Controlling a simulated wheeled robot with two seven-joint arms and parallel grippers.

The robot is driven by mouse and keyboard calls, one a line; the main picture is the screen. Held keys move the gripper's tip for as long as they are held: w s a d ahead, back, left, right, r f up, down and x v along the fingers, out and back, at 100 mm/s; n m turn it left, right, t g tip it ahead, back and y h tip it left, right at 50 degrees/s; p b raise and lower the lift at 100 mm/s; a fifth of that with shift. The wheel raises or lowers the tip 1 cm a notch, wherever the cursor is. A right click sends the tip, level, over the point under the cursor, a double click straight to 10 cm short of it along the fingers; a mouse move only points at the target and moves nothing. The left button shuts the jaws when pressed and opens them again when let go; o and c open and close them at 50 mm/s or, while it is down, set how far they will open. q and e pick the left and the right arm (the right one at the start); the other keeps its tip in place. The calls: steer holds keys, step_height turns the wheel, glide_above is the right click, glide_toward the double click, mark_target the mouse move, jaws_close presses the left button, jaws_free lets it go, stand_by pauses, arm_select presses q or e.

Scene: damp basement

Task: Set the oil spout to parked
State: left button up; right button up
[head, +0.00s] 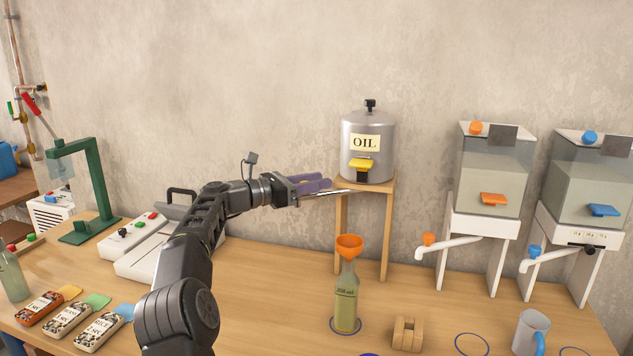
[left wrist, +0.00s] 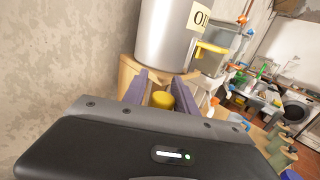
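The oil can (head: 368,148) is a grey metal drum with a black knob on top, an OIL label and a yellow lever (head: 362,164) in front. It stands on a wooden stand (head: 388,225). A thin silver spout (head: 325,193) points left from the can's lower part. My left gripper (head: 328,183), with purple fingers, is just above the spout. In the left wrist view, a yellow round piece (left wrist: 162,99) sits between the parted fingers (left wrist: 160,85); a small gap shows at its left. Whether it touches the right finger cannot be told. My right gripper is not in view.
A bottle (head: 346,300) with an orange funnel (head: 349,244) stands in front of the stand. Two clear tanks (head: 495,180) with white spouts stand at right. A mug (head: 529,334) and a wooden block (head: 407,334) are in front. A white device (head: 140,250) lies behind my left arm.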

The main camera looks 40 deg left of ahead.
arm_select(q)
steer(key=shift+o, duration=1.1)
steer(key=shift+r, duration=0.1)
steer(key=shift+s, duration=0.1)
steer(key=b+v, duration=0.1)
steer(key=v, duration=0.6)
steer(key=shift+s+b, duration=0.35)
steer(key=shift+a, duration=0.1)
